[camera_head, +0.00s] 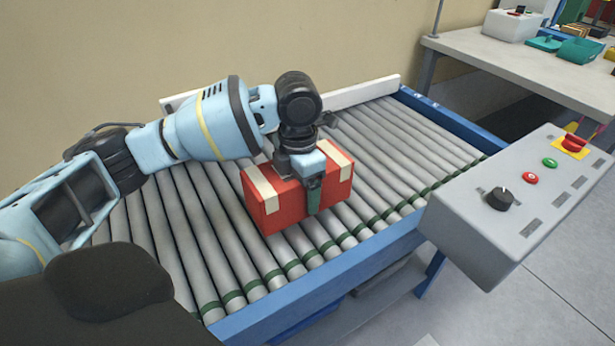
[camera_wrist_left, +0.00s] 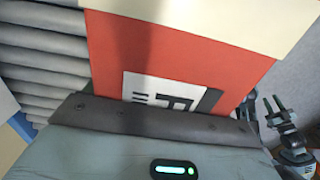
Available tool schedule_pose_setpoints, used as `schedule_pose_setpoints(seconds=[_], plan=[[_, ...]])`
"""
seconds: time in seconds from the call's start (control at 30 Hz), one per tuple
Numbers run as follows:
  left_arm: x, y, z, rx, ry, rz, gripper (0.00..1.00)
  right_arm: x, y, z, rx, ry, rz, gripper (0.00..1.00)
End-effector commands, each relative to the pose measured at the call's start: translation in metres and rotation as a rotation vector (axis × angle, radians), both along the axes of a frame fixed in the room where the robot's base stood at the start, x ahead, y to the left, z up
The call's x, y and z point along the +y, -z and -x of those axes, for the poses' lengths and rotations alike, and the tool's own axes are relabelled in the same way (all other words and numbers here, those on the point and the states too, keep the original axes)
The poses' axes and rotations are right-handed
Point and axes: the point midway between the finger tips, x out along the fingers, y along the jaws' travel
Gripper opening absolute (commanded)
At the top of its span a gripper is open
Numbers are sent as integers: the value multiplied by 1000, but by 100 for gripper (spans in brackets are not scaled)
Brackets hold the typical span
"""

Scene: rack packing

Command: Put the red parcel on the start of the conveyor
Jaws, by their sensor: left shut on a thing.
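The red parcel (camera_head: 278,209) is a box with cream tape bands, over the rollers of the conveyor (camera_head: 236,262) in the head view. My left gripper (camera_head: 314,192) comes down from above and is shut on it. I cannot tell whether the parcel's underside touches the rollers. In the left wrist view the parcel (camera_wrist_left: 190,55) fills the upper middle, with a white printed label facing the camera. At the right edge of that view is a small dark gripper-like part (camera_wrist_left: 277,108), apparently my right gripper; its jaw state is unclear.
A grey control box (camera_head: 510,205) with a knob and buttons stands right of the conveyor. A blue side rail (camera_head: 345,262) runs along the near edge. Rollers beyond the parcel are clear. A table (camera_head: 500,60) with bins is at the back right.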

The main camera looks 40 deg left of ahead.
Motion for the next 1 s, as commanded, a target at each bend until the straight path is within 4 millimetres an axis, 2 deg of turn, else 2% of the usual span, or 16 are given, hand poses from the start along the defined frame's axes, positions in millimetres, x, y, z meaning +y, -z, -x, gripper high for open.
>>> schedule_pose_setpoints(seconds=[0.2, 0.4, 0.8, 1.0], plan=[[18, 3, -36, -3, -3, 1, 42, 0, 3, -2, -4, -1, 0, 36], [29, 5, -55, -2, -1, 1, 42, 1, 5, -4, -6, 2, -1, 36], [34, 6, -64, -3, -1, 1, 42, 1, 7, -3, -5, 4, -1, 36], [34, 34, -64, 0, -1, 0, 42, 1, 13, -2, 1, 4, 0, 36]])
